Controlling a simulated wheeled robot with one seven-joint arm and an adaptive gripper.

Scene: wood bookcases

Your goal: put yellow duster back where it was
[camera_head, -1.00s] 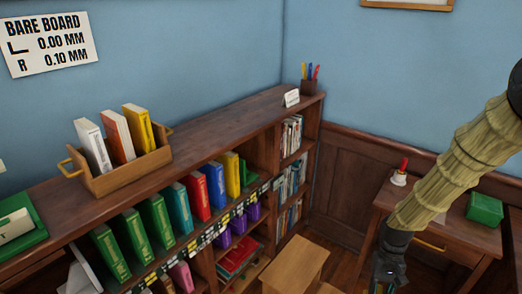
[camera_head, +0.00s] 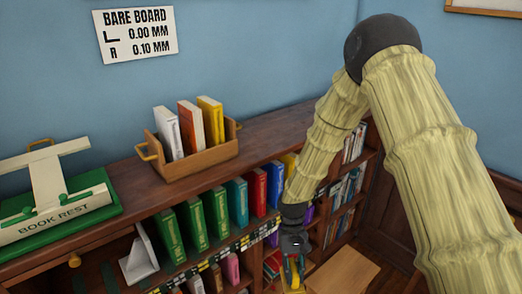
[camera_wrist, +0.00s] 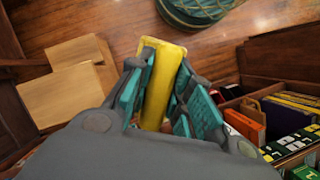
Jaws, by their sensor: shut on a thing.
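My gripper (camera_head: 293,262) hangs in front of the bookcase shelves in the head view. In the wrist view, my gripper (camera_wrist: 168,95) has its teal finger pads on both sides of a long yellow thing, which I take to be the yellow duster (camera_wrist: 163,80). The duster points away from the wrist, and its near end is hidden by the gripper body. In the head view only a small bit of yellow shows between the fingers. The floor shows beyond the duster in the wrist view.
A wood bookcase (camera_head: 270,140) runs along the wall, with coloured books below its top. A wooden carrier (camera_head: 195,165) with several books and a green book rest (camera_head: 60,222) stand on top. A wooden step or stool (camera_head: 343,272) is near my gripper.

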